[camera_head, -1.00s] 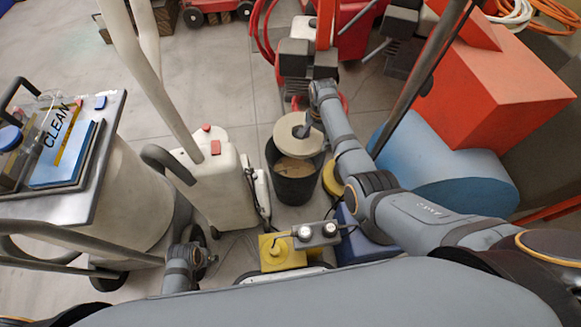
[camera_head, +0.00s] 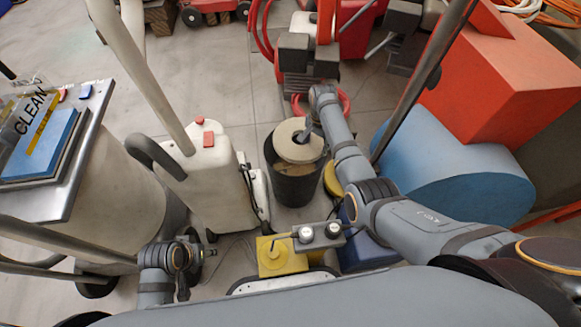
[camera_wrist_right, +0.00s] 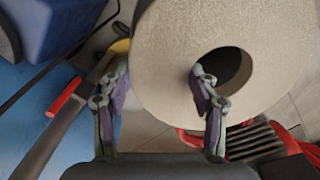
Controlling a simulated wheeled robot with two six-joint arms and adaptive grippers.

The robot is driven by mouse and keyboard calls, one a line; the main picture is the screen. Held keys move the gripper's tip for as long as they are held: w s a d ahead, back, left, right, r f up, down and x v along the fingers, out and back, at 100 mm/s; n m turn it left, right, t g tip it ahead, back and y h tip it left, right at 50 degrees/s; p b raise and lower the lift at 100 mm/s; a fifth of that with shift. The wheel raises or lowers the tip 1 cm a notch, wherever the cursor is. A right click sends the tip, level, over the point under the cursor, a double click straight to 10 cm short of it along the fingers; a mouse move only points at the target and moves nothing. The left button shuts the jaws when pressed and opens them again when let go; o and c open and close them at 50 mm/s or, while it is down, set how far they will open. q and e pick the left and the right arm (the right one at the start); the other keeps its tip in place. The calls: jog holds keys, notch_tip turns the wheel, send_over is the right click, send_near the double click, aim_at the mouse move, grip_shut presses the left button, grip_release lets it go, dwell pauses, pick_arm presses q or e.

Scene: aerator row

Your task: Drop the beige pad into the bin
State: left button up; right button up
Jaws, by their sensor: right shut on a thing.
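The beige pad (camera_head: 298,141) is a thick round disc with a hole in its middle. It is over the mouth of the black bin (camera_head: 294,190) in the head view and hides much of the opening. Something brownish shows inside the bin below the pad. My right gripper (camera_head: 308,131) is shut on the pad's ring. In the right wrist view my right gripper (camera_wrist_right: 158,82) has one finger in the hole and one outside the edge of the pad (camera_wrist_right: 170,75). My left gripper (camera_head: 184,288) hangs low at the left, far from the pad; its jaws are too unclear to read.
A white container (camera_head: 212,180) stands left of the bin. A yellow box (camera_head: 282,262) is in front, and a yellow round thing (camera_head: 332,180) is beside the bin's right. A blue cylinder (camera_head: 455,185) and red block (camera_head: 500,80) stand right. Grey floor lies behind.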

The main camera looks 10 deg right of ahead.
jog(key=o, duration=1.2)
jog(key=shift+r, duration=0.15)
notch_tip(320, 180, up, 12)
jog(key=shift+f, duration=0.1)
